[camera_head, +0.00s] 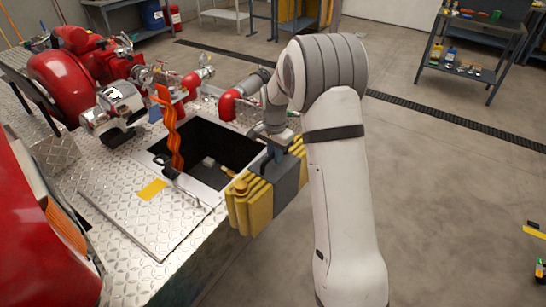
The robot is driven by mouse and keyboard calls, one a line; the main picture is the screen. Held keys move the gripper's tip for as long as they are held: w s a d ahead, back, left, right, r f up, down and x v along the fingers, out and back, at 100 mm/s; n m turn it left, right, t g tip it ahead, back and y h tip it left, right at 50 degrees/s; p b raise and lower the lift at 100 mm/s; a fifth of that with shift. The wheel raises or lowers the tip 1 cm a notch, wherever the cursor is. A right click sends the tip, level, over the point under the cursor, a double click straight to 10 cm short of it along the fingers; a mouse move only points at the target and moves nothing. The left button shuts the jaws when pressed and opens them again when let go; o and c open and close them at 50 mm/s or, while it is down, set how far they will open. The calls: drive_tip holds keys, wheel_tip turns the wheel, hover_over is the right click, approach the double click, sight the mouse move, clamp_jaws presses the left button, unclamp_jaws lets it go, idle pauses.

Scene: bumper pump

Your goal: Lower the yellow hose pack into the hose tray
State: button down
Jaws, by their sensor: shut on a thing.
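The yellow hose pack (252,205) is a folded yellow bundle with a dark grey band (289,181) around its middle. My gripper (274,150) is shut on the top of the band, and the pack hangs below it. The fingertips are partly hidden by the band and my arm. The hose tray (208,180) looks like the dark square opening in the diamond-plate deck. The pack is to the right of the opening, by its right edge. I cannot tell its exact height over the edge.
An orange wavy strap (173,135) stands at the tray's left side. Red pipe fittings (228,104) and a silver pump part (120,105) are behind and left. A diamond-plate lid (130,215) lies in front. Open floor (440,200) is at the right.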

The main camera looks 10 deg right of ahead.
drive_tip(key=shift+w+r, duration=0.1)
drive_tip(key=shift+r, duration=0.05)
drive_tip(key=shift+r+p, duration=2.05)
drive_tip(key=shift+r, duration=1.55)
drive_tip(key=shift+f, duration=0.15)
